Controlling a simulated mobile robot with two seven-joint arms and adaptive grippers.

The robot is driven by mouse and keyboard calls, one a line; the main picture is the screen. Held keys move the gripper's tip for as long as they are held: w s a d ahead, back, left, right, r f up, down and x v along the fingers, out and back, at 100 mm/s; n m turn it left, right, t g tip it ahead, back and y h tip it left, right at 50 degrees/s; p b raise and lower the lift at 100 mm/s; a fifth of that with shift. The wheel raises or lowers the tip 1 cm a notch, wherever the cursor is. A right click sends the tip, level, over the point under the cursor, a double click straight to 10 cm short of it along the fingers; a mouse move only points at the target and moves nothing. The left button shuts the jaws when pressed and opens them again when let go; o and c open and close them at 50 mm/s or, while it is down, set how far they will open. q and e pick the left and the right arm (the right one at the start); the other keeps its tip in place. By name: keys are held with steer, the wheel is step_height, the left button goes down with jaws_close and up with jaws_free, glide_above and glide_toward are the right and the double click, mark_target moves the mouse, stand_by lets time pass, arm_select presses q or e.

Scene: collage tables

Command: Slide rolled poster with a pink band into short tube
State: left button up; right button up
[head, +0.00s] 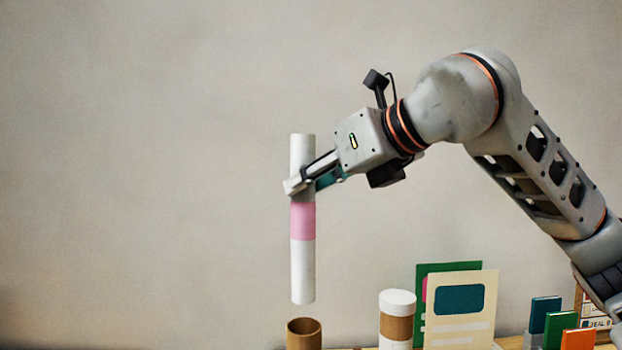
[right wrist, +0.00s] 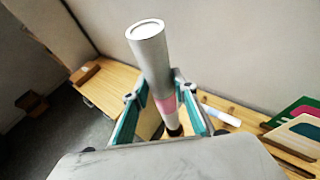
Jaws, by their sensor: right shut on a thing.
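The rolled poster (head: 302,268), a white roll with a pink band, hangs upright in the head view. My right gripper (head: 300,186) is shut on it just above the band. The poster also shows in the right wrist view (right wrist: 150,57), between the fingers of the gripper (right wrist: 157,95). A brown open-topped tube (head: 303,335) stands below the poster at the bottom edge of the head view; its lower part is cut off. The poster's lower end is a little above the tube's rim and apart from it. My left gripper is not in view.
A brown and white capped cylinder (head: 397,318) stands right of the tube. A wooden block (right wrist: 85,72) lies on the table (right wrist: 112,90) in the right wrist view.

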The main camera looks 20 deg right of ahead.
steer(key=b, duration=0.4)
glide_above(312, 302)
steer(key=shift+w+f, duration=0.15)
steer(key=shift+f, duration=3.05)
steer(key=shift+f+b, duration=1.3)
steer(key=shift+f, duration=0.8)
steer(key=shift+f+b, duration=0.5)
steer(key=shift+f, duration=0.4)
steer(key=shift+f+b, duration=0.45)
steer(key=shift+f, duration=0.45)
steer(key=shift+f+b, duration=0.6)
steer(key=shift+f, duration=0.65)
steer(key=shift+f+b, duration=0.4)
steer(key=shift+f, duration=1.05)
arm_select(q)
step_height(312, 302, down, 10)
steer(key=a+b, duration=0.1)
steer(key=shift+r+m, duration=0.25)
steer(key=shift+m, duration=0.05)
arm_select(e)
steer(key=shift+f, duration=0.85)
